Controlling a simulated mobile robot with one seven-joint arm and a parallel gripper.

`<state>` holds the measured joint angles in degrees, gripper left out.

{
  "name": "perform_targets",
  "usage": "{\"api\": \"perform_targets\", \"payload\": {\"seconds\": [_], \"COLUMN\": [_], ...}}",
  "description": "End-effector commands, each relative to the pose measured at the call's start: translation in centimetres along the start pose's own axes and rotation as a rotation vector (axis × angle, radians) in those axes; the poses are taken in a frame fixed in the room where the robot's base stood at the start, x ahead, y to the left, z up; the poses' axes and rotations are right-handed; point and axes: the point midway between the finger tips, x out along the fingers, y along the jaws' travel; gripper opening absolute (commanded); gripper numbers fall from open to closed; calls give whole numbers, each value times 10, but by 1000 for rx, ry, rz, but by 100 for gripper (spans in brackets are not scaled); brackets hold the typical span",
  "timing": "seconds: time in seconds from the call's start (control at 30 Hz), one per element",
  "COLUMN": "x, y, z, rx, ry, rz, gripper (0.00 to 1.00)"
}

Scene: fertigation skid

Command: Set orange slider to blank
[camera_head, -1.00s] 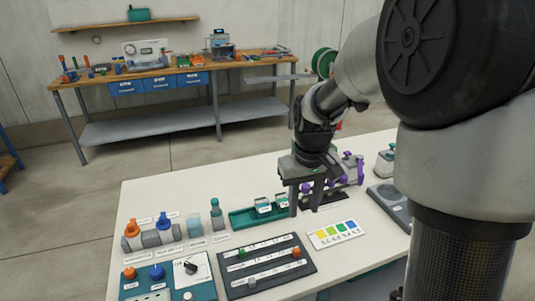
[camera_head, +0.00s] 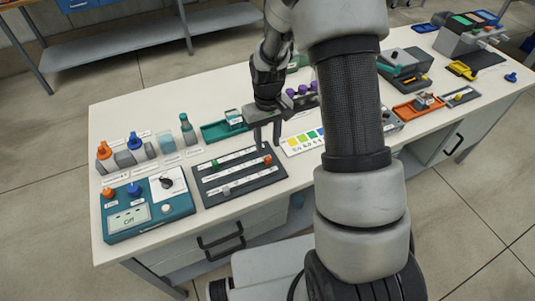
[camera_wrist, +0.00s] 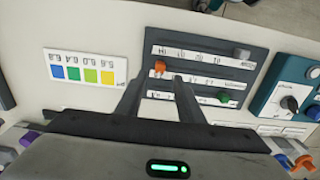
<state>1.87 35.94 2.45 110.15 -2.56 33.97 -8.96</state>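The dark slider panel (camera_head: 240,181) lies on the white table with three white labelled tracks; it also shows in the wrist view (camera_wrist: 205,45). The orange slider (camera_head: 267,160) sits at the right end of the middle track in the head view; in the wrist view (camera_wrist: 158,68) it is at that track's left end. The track's labels are too small to read surely. My gripper (camera_head: 267,147) is open above the panel's right end. In the wrist view its fingertips (camera_wrist: 158,79) are spread either side of the orange slider, apparently not touching it.
The green slider (camera_head: 214,163) and grey slider (camera_head: 226,190) are on the neighbouring tracks. A teal control box (camera_head: 147,208) stands left of the panel. A colour chart (camera_head: 303,141) lies to its right, a green tray (camera_head: 222,131) behind. My arm hides part of the table.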

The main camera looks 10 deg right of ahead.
Motion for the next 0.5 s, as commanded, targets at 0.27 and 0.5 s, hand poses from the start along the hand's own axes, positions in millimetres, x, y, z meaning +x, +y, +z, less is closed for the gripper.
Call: {"api": "perform_targets", "payload": {"seconds": [0.27, 0.5], "x": [49, 62], "y": [0, 0], "z": [1, 0], "rx": [-1, -1], "ry": [-3, 0], "rz": [0, 0], "gripper": [34, 34]}}
